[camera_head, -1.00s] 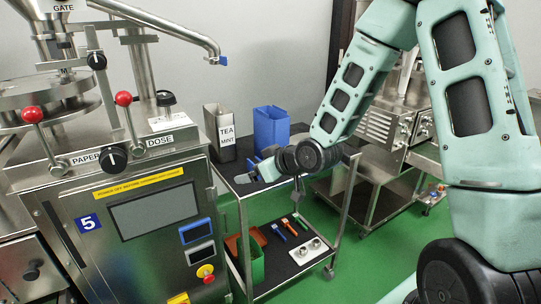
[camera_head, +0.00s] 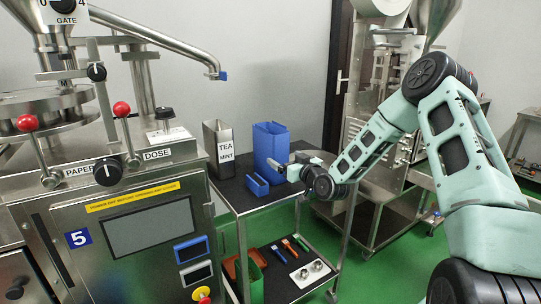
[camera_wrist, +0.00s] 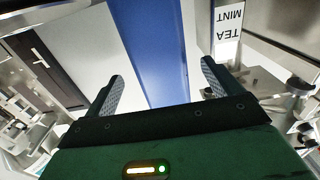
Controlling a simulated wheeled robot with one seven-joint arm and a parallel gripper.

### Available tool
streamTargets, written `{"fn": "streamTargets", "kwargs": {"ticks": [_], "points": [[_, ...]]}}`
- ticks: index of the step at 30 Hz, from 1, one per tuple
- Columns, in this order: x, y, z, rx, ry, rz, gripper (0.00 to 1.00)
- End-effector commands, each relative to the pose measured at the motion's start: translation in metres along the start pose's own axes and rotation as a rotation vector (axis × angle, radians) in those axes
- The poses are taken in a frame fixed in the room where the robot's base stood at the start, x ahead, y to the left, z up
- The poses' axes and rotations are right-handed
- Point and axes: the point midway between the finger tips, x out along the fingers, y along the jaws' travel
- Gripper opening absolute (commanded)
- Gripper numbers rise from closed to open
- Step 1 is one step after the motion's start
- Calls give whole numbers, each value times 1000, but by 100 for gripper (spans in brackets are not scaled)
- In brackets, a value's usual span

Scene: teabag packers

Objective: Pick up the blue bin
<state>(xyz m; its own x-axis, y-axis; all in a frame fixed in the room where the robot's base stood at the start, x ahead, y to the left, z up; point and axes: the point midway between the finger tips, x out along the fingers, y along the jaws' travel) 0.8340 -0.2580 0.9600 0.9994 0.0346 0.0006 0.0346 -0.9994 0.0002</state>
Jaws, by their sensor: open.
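The tall blue bin (camera_head: 270,148) stands upright on the cart's top shelf, to the right of the metal TEA MINT container. In the wrist view, my gripper (camera_wrist: 160,82) is open, with one finger on each side of the blue bin's surface (camera_wrist: 158,50). I cannot tell whether the fingers touch the bin. The TEA MINT label (camera_wrist: 229,30) shows upside down beyond the right finger.
The TEA MINT container (camera_head: 219,150) stands close to the bin's left. The cart (camera_head: 262,204) has a lower shelf with a green bin (camera_head: 250,282) and small tools. The machine with panel 5 (camera_head: 150,226) stands left of the cart. Another machine stands behind my arm.

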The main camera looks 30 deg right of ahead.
Motion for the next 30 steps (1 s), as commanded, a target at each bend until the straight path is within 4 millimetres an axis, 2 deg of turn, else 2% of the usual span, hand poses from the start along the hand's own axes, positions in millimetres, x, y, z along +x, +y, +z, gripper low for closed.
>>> {"fn": "streamTargets", "kwargs": {"ticks": [3,10,18,28,30], "points": [[16,0,0,1,0,0,91],[32,0,0,3,-1,0,91],[69,0,3,2,1,0,91],[76,0,4,0,-1,1,91],[75,0,4,0,-1,1,71]]}}
